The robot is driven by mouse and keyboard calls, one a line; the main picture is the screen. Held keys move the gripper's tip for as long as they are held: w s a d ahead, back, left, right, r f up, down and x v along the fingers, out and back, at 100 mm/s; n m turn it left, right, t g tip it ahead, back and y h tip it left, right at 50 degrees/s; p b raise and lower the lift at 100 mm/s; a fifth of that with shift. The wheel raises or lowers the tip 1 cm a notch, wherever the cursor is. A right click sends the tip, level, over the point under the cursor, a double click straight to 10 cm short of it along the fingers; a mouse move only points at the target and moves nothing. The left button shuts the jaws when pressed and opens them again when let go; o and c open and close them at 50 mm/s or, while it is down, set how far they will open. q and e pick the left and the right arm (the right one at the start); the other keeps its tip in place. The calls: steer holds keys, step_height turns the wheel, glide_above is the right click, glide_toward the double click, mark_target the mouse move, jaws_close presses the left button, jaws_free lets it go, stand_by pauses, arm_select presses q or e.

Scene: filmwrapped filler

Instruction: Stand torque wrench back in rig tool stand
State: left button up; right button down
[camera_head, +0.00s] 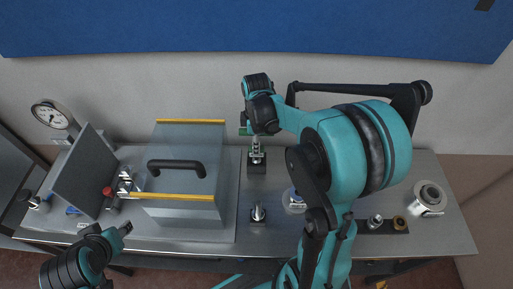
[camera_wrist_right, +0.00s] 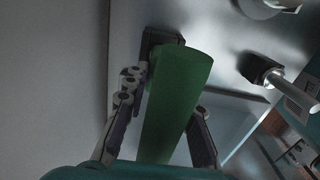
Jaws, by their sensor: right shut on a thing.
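My right gripper (camera_head: 255,140) is at the back of the bench, over a small black stand (camera_head: 257,168). In the right wrist view, its fingers (camera_wrist_right: 160,135) are on either side of a long green handle, which I take as the torque wrench (camera_wrist_right: 178,95). The gripper is shut on it. The wrench's far end overlaps the black stand (camera_wrist_right: 152,40) in that view; I cannot tell whether it is seated in it. In the head view the gripper hides most of the wrench. My left gripper (camera_head: 122,230) is low at the left, and its jaws are unclear.
A clear box with a black handle (camera_head: 176,166) and yellow edges stands left of the wrench. A second black block with a metal peg (camera_head: 258,212) stands in front. A gauge (camera_head: 50,115) and grey panel (camera_head: 78,172) are far left; a metal roll (camera_head: 430,197) is right.

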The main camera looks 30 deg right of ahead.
steer(key=shift+f, duration=0.5)
steer(key=shift+f, duration=0.15)
steer(key=c, duration=1.3)
jaws_free()
steer(key=shift+o, duration=0.2)
